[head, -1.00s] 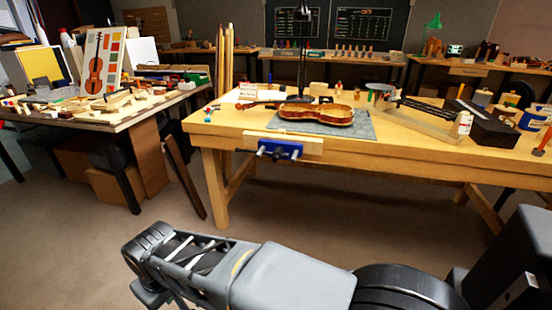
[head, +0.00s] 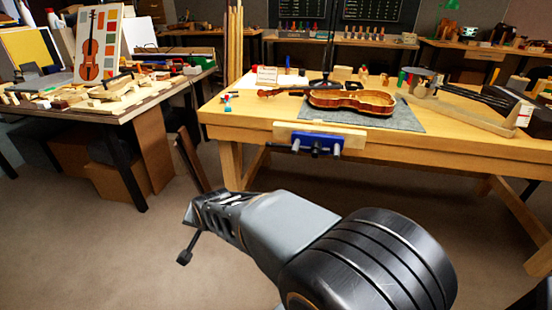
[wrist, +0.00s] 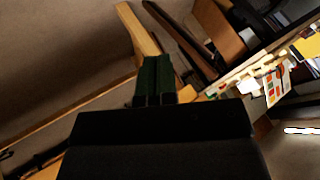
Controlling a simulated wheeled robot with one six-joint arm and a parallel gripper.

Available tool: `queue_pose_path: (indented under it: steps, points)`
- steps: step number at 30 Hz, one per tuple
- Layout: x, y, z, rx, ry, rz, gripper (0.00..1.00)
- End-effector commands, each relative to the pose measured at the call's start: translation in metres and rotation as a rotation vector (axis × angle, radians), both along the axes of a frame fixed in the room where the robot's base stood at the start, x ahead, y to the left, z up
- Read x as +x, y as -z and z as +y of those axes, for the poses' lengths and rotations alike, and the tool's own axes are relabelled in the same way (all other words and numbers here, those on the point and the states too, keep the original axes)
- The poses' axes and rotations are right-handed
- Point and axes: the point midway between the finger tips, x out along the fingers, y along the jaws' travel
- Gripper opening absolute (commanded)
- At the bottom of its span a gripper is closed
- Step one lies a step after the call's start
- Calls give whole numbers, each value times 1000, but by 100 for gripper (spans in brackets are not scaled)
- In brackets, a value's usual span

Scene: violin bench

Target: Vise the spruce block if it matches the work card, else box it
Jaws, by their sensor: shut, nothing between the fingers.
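The blue vise (head: 318,144) is fixed to the front edge of the wooden bench, against a pale wooden jaw (head: 285,132). A small white card with print (head: 267,76) stands at the bench's left back; its text is too small to read. A small pale block (head: 342,73) sits behind the violin; I cannot tell whether it is the spruce block. Several pale wood pieces (head: 112,98) also lie on the left table. My gripper (wrist: 155,60) is shut and empty, its dark green fingers together in the wrist view. It is away from both tables' tops.
A violin body (head: 350,101) lies on a grey mat (head: 405,119) on the bench (head: 235,117). A long wooden tray (head: 465,112) is at right. The left table (head: 150,100) is crowded. A dark plank (head: 190,158) leans between the tables. The floor in front is clear.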

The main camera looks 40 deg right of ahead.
Motion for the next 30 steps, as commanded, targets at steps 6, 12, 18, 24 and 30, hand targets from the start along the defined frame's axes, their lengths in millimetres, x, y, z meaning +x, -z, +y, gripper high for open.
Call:
queue_pose_path:
  steps: [6, 12, 18, 24, 30]
  points:
    - [71, 36, -94, 488, 734, -531, 0]
    - [78, 50, -181, 991, 1107, -1107, 0]
    - [49, 60, -236, 1422, 1111, -1584, 0]
    - [20, 66, -258, 1694, 942, -1844, 0]
    - [8, 65, -266, 1805, 827, -1931, 0]
